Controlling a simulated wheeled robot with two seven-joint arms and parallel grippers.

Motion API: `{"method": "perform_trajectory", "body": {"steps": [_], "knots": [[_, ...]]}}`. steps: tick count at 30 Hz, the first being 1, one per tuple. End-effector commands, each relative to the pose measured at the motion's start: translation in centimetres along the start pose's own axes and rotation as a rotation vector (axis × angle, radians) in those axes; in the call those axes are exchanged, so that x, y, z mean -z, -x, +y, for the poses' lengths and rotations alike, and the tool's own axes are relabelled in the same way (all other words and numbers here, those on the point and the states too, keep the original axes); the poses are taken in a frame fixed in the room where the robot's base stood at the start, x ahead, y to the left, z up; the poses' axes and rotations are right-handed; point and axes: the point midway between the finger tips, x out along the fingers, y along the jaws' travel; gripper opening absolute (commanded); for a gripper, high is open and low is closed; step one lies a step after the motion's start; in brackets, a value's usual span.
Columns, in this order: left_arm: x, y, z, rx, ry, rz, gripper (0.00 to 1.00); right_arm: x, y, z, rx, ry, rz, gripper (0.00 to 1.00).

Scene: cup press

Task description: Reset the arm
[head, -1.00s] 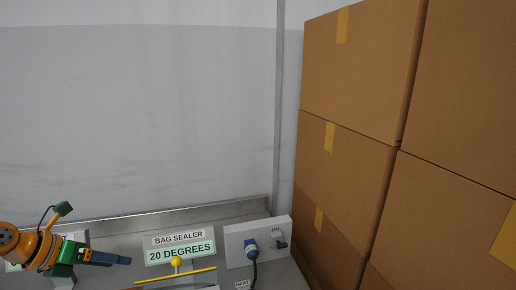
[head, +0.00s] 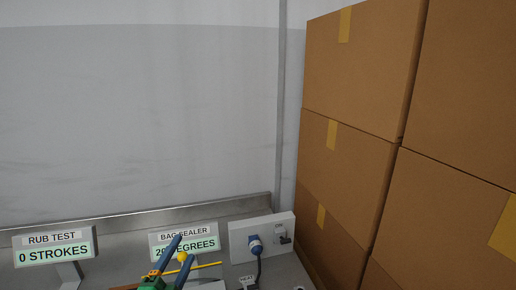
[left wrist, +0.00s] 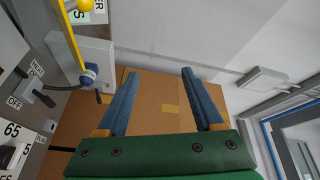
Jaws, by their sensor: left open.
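My left gripper (head: 188,246) is low in the head view, in front of the bag sealer sign. Its blue fingers point up and away, apart and with nothing between them. In the left wrist view my left gripper (left wrist: 160,74) shows both blue fingers spread wide, with cardboard boxes behind them. The bag sealer sign (head: 207,243), reading 20 degrees, is partly hidden by a finger. A yellow bar with a ball (head: 208,266) shows close by the fingers; whether they touch it I cannot tell. My right gripper is not in view.
The rub test sign (head: 52,254) reads 0 strokes at the left. A socket panel with a blue plug (head: 255,244) stands right of the gripper. Stacked cardboard boxes (head: 355,155) fill the right side. The space before the grey wall (head: 130,120) above the bench is clear.

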Motion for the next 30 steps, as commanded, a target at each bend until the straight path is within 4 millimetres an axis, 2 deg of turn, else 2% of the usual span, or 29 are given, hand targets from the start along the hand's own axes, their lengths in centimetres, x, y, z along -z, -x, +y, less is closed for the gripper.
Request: {"method": "perform_trajectory", "body": {"steps": [1,3,7,12,19,21,25,30], "knots": [[-2.0,2.8,3.2,-0.081,0.217,-0.181,0.69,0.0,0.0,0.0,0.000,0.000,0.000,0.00],[-4.0,6.7,7.0,-0.194,0.432,-0.397,0.69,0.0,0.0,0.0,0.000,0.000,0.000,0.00],[-5.0,13.2,12.2,-0.376,0.669,-0.667,0.69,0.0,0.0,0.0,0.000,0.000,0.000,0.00],[-3.9,20.7,16.2,-0.578,0.855,-0.910,0.69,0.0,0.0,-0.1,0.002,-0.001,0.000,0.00],[-0.7,29.6,18.7,-0.828,1.016,-1.162,0.69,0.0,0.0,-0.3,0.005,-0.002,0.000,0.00],[-1.9,29.2,21.9,-0.836,1.005,-1.171,0.69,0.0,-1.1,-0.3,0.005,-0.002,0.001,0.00],[-3.5,29.4,26.9,-0.853,0.995,-1.187,0.69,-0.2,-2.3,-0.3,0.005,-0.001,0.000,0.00],[-5.9,30.8,34.1,-0.881,0.981,-1.211,0.69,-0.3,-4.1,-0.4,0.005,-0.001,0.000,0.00]]}}
